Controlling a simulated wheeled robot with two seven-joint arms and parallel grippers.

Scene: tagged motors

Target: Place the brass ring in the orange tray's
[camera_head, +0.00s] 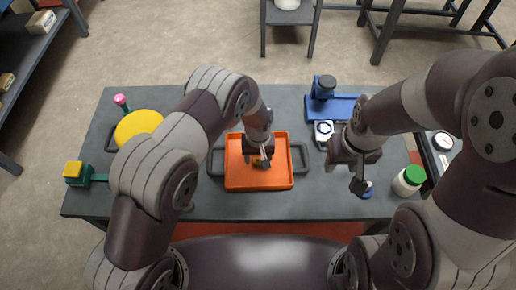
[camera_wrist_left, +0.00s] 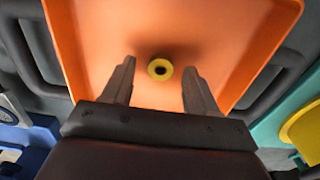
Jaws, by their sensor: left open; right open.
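The orange tray (camera_head: 232,178) lies in the middle of the grey table, with a dark handle on each side. The brass ring (camera_wrist_left: 159,69) shows in the left wrist view as a small yellow ring with a dark hole, over the tray floor, between my left fingertips and apart from both. I cannot tell whether it rests flat on the floor. My left gripper (camera_head: 259,161) is open, pointing down over the tray; it mostly hides the ring in the head view. My right gripper (camera_head: 357,183) is open and empty, above the table to the right of the tray.
A yellow disc (camera_head: 138,126) and a green block with a yellow top (camera_head: 74,172) are at the left. A blue fixture (camera_head: 325,95) stands at the back right. A white jar with a green lid (camera_head: 408,181) stands at the right.

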